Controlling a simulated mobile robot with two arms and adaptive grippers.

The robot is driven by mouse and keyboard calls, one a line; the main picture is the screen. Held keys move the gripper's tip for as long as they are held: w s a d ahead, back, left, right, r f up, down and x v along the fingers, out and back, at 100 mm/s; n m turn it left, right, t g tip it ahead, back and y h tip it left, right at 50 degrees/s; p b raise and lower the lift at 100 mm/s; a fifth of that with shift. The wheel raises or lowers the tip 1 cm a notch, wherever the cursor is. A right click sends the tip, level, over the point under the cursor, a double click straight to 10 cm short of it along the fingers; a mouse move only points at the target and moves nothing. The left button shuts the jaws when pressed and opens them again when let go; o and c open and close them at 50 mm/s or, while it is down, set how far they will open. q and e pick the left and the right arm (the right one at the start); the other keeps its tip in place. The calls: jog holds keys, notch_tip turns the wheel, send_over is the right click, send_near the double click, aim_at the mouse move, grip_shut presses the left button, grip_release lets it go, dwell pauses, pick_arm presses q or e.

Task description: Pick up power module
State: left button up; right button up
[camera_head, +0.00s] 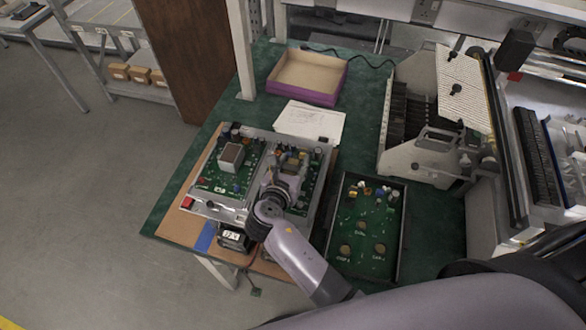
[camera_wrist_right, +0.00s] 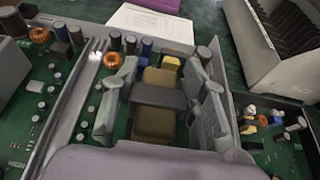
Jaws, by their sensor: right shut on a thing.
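The power module appears to be the block with a dark grey middle (camera_wrist_right: 158,96) and brown ends, seen between the fingers in the right wrist view. My right gripper (camera_wrist_right: 160,103) is shut on it, one finger on each side. In the head view my right gripper (camera_head: 291,168) is over the right-hand green circuit board in the metal tray (camera_head: 205,207), and it hides most of the module. I cannot tell whether the module touches the board. My left gripper is not in view.
A separate green board in a dark tray (camera_head: 401,250) lies to the right. A boxy component (camera_head: 231,155) stands on the left-hand board. White papers (camera_head: 308,122) and a purple-sided box (camera_head: 303,97) lie behind. A slotted grey rack (camera_head: 418,158) stands at right.

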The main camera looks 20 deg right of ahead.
grip_shut()
jog(key=shift+w+r, duration=0.1)
jog(key=shift+r, duration=0.1)
dwell(0.3)
